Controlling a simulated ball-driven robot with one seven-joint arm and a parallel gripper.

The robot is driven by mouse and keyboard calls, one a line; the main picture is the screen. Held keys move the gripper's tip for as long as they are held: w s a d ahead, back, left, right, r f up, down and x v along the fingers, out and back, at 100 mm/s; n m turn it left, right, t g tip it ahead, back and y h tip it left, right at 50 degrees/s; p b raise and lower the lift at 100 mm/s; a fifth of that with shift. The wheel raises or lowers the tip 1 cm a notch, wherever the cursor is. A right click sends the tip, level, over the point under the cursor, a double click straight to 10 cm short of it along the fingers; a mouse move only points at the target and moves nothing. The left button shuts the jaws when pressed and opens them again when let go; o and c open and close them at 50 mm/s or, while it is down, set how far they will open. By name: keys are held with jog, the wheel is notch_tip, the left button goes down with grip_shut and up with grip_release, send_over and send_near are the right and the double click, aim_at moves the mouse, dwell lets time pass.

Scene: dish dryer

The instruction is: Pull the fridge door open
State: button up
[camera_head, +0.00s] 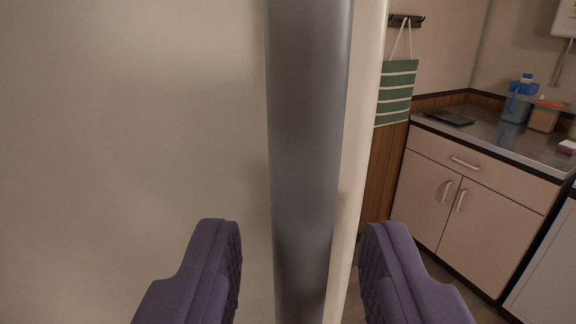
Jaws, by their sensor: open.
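The fridge door (130,120) is a large cream panel filling the left half of the view. A grey metal vertical bar handle (308,130) runs from top to bottom near the door's right edge. My gripper (302,245) is open, with its two purple padded fingers at the bottom of the view. One finger is to the left of the handle and one to the right, so the handle shows between them. Neither finger visibly grips the handle. The handle's ends are out of view.
To the right is a cream cabinet (480,205) with a drawer and two doors under a grey counter (490,135). Containers, including a blue-topped one (518,100), stand on the counter. A green striped cloth (396,92) hangs from a wall hook rack (406,20).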

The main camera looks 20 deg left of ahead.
jog(key=shift+x, duration=1.25)
grip_shut()
jog(key=shift+s, duration=0.1)
jog(key=shift+s+d, duration=0.1)
